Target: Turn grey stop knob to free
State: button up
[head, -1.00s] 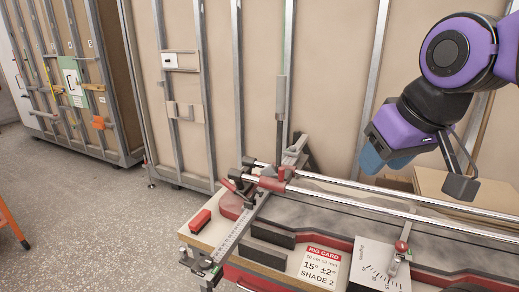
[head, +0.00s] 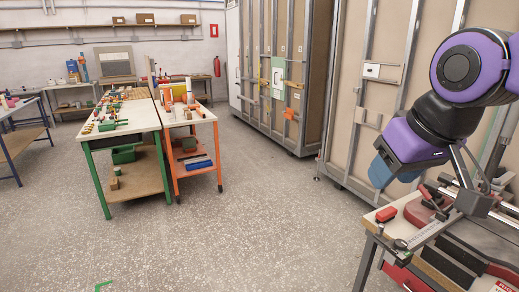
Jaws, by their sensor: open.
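The bench with the rail fixture (head: 425,233) is at the lower right of the head view, cut off by the frame edge. A small dark grey knob-like part (head: 400,244) sits at the near end of its ruler bar; I cannot tell whether it is the stop knob. My gripper (head: 400,165) hangs above and left of the bench, empty and apart from the fixture. Its fingertips are not clearly seen. Any markings for "free" are not readable.
A red block (head: 386,214) lies on the bench's left corner. A green-legged table (head: 125,135) and an orange-framed cart (head: 205,115) stand at left with small items. Framed wall pods (head: 345,90) line the back right. The speckled floor (head: 270,220) between is clear.

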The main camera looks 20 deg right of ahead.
aim_at(495, 181)
jog(key=i+j, duration=0.6)
jog(key=i+j+u, duration=0.1)
jog(key=i+j, duration=0.5)
jog(key=i, duration=0.15)
jog(key=i+z, duration=0.2)
jog(key=i, duration=0.4)
jog(key=i+z, duration=0.2)
jog(key=i, duration=0.4)
jog(key=i+j+z, duration=0.15)
jog(key=i, duration=0.45)
jog(key=i+l+z, duration=0.1)
jog(key=i+z, duration=0.4)
jog(key=i+j+z, duration=0.1)
jog(key=i+z, duration=0.4)
jog(key=i+j+z, duration=0.3)
jog(key=i+z, duration=0.2)
jog(key=i+l+z, duration=0.2)
jog(key=z, duration=0.25)
jog(key=i+z, duration=0.85)
jog(key=i+j+z, duration=0.15)
jog(key=z, duration=0.3)
jog(key=i+z, duration=0.2)
jog(key=i+j, duration=0.05)
jog(key=i, duration=0.05)
